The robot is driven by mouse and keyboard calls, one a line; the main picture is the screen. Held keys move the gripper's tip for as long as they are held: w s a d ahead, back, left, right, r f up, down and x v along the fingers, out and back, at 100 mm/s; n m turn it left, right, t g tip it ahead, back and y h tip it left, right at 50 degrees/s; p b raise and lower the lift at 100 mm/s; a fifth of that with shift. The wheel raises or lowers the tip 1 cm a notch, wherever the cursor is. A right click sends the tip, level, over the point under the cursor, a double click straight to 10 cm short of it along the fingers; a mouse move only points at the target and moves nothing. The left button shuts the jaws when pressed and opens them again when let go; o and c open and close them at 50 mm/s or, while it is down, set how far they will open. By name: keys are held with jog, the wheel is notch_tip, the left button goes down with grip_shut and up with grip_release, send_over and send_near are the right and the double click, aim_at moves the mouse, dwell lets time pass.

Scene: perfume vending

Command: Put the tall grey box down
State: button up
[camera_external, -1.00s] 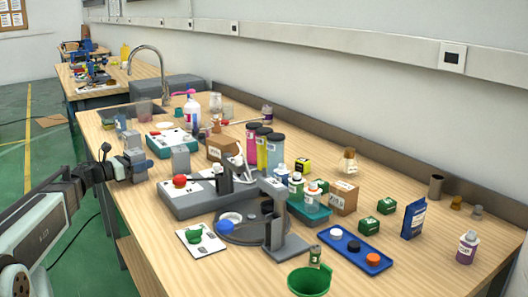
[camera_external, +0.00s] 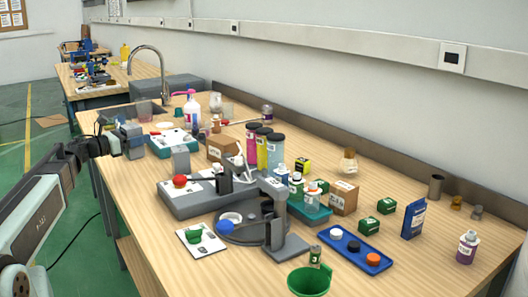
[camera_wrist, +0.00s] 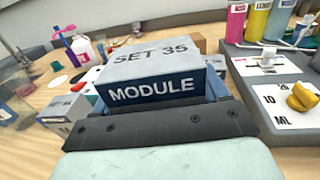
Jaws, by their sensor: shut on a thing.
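My gripper (camera_external: 122,144) is over the left edge of the table in the external view, shut on a grey box (camera_external: 131,131). In the wrist view the held box (camera_wrist: 152,60) has a light grey top marked "SET 35" and a dark blue face marked "MODULE". It sits between my fingers, with its lower part hidden by my gripper. Whether it touches the table cannot be told. Another upright grey box (camera_external: 180,159) stands on the table to the right of my gripper.
A teal-and-white tray (camera_external: 161,147) lies just right of the held box. A grey station (camera_external: 185,205) with a red knob stands nearer the front. Pink, yellow and cyan bottles (camera_external: 262,150) stand behind it. Bare wood (camera_external: 140,197) lies in front of my gripper.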

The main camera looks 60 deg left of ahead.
jog(key=shift+r, duration=0.4)
jog(key=shift+w+d+r, duration=0.15)
jog(key=shift+w+d, duration=0.1)
jog(key=shift+w, duration=0.05)
jog(key=w+d+r+m+h, duration=0.2)
jog(key=w+d+h, duration=0.1)
jog(key=w+d, duration=0.4)
notch_tip(320, 180, up, 6)
send_over(227, 138)
jog(key=shift+f, duration=4.55)
